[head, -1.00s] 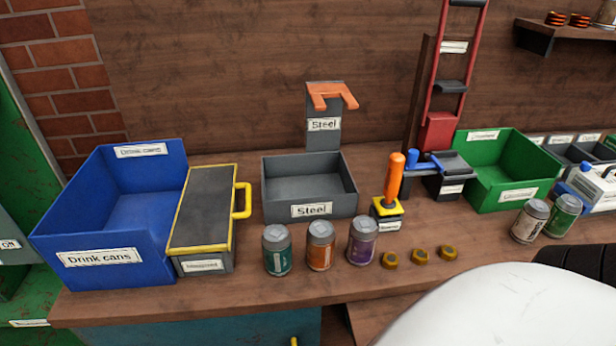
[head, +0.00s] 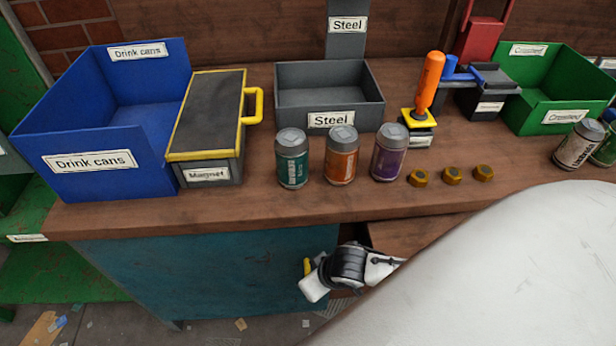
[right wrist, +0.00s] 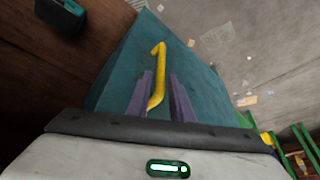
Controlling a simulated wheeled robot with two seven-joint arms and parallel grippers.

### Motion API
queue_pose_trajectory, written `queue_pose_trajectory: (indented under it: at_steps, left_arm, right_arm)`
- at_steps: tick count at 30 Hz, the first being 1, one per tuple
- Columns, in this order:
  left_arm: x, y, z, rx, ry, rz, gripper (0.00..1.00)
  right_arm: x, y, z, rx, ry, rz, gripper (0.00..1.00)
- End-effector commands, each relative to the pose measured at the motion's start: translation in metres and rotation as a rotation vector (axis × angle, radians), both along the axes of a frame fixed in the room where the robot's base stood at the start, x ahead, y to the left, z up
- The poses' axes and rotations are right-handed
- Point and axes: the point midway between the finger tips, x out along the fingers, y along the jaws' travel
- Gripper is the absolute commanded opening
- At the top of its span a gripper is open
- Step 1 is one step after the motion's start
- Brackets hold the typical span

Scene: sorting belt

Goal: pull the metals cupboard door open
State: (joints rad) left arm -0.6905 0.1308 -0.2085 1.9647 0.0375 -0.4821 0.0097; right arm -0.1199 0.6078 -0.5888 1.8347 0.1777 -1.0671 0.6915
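The metals cupboard door (head: 190,275) is a teal panel below the workbench's front edge; it also shows in the right wrist view (right wrist: 122,75). I cannot make out a gap at its edge. Its yellow bar handle (head: 307,267) is near the door's right side in the head view. My right gripper (right wrist: 160,76) is open, its two purple fingers apart, with the lower part of the yellow handle (right wrist: 158,70) between them in the picture. I cannot tell whether they touch it. In the head view the right wrist is beside the handle and its fingers are hidden. My left gripper is out of view.
The workbench (head: 230,215) overhangs the door. On it are a blue drink cans bin (head: 40,150), a grey steel bin (head: 290,110), several cans and small brass-coloured pieces. Green shelving (head: 60,270) stands at the left. Scraps litter the floor in front of the door.

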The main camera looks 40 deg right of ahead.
Motion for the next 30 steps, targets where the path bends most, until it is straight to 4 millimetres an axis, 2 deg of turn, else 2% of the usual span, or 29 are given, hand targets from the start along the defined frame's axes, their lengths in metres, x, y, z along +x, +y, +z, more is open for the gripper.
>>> queue_pose_trajectory:
  at_steps: [1, 3, 10, 20, 24, 30]
  left_arm:
    - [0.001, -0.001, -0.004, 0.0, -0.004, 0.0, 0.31]
    - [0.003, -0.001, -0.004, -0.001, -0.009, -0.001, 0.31]
    - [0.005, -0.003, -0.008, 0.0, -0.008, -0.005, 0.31]
    - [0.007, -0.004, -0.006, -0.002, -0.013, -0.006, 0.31]
    - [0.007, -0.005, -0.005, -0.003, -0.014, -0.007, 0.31]
    - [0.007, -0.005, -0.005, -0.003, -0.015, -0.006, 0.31]
  right_arm:
    - [0.005, 0.0, -0.012, 0.0, -0.001, 0.0, 0.2]
    - [0.01, 0.0, -0.023, 0.0, -0.001, 0.0, 0.2]
    - [0.019, 0.001, -0.046, 0.001, -0.002, 0.001, 0.2]
    - [0.021, 0.002, -0.049, 0.002, -0.002, 0.002, 0.2]
    - [0.021, 0.002, -0.049, 0.002, -0.002, 0.002, 0.0]
    - [0.02, 0.002, -0.049, 0.002, -0.002, 0.002, 0.0]
